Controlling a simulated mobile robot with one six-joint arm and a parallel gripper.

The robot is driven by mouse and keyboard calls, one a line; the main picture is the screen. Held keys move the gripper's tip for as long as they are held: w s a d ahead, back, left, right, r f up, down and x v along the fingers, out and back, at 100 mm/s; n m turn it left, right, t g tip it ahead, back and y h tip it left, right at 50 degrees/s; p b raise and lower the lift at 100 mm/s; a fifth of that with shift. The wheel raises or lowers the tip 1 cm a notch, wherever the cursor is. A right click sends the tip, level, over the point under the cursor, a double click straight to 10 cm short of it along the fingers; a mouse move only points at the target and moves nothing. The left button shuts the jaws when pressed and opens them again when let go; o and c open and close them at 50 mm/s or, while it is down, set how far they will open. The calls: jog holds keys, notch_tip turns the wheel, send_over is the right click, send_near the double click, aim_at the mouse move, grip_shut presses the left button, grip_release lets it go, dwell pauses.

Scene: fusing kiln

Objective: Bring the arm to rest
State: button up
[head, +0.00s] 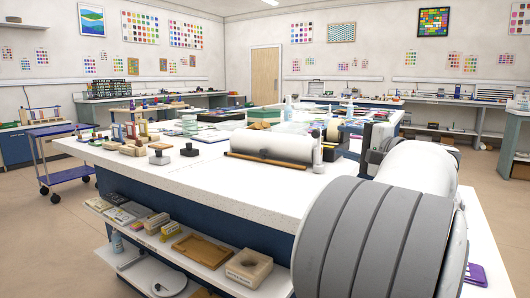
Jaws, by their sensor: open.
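My arm (385,230) fills the lower right of the head view, with a large grey ribbed joint in front. A white link goes back from it over the right side of the white worktable (220,180). A dark and grey part of my arm shows at the far end of this link. I cannot make out my gripper's fingers; they are out of sight. I see nothing held.
A large pale roll (271,145) lies on a wooden base on the table, left of my arm. Small blocks and stands sit at the table's left. A lower shelf (200,250) holds boxes and trays. A purple cart (65,155) stands left. The table's front strip is clear.

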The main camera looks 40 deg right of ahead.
jog(key=w+a+f+n+g+y+p, duration=0.1)
jog(key=w+a+n+g+y+p, duration=0.25)
jog(key=a+p, duration=0.7)
jog(key=w+a+n+g+y+p, duration=0.1)
jog(key=w+a+n+g+p, duration=0.35)
jog(key=a, duration=1.05)
jog(key=s+a+r+n+g+h+p, duration=0.2)
jog(key=s+a+n+g+h+p, duration=0.2)
jog(key=s+a+p, duration=1.1)
jog(key=n+g+p, duration=0.3)
jog(key=n+p, duration=0.1)
jog(key=n, duration=0.2)
jog(key=shift+a+g, duration=0.25)
jog(key=shift+g, duration=0.05)
